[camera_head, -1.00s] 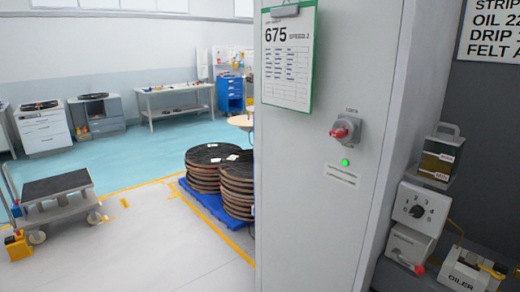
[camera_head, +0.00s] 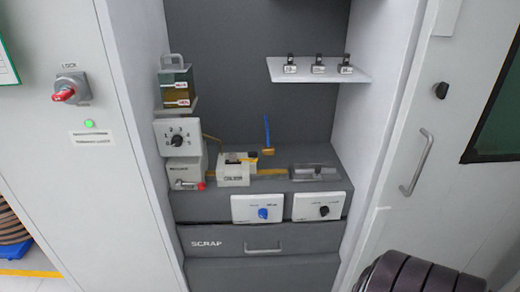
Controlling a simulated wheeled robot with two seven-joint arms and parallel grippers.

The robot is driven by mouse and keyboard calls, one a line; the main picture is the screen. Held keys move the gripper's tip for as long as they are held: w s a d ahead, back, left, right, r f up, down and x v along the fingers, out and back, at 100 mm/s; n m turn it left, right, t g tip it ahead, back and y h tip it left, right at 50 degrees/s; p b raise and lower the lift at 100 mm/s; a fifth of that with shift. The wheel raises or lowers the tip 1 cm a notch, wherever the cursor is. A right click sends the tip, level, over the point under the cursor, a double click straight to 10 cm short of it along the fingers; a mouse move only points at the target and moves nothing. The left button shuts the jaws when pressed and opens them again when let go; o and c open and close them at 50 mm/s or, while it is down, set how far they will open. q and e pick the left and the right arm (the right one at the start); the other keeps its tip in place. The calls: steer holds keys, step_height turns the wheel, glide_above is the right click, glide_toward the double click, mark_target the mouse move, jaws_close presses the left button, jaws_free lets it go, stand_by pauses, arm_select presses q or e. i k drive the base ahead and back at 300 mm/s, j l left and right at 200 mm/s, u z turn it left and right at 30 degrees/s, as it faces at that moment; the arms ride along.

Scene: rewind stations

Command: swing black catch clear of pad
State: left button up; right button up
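The white oiler block (camera_head: 234,174) sits on the grey bench inside the open cabinet bay, with a small dark part (camera_head: 252,158) at its top. That part is too small to tell whether it is the black catch or how it lies against a pad. A yellow strip (camera_head: 270,172) runs from the oiler to a grey block (camera_head: 314,173) on the right. A small yellow-brown brush-like piece with an upright blue handle (camera_head: 267,134) stands behind the strip. Neither gripper is in view.
Left of the oiler stand a dial box (camera_head: 181,137) and an oil container (camera_head: 176,88). A shelf (camera_head: 318,72) with several small black-topped items juts out at upper right. Two knob panels (camera_head: 257,208) (camera_head: 319,206) and a scrap drawer (camera_head: 262,244) front the bench. Cabinet walls bound both sides.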

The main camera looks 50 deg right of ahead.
mark_target(252, 156)
steer(key=z, duration=1.4)
steer(key=i+j+u, duration=0.15)
steer(key=j, duration=0.2)
steer(key=k, duration=0.05)
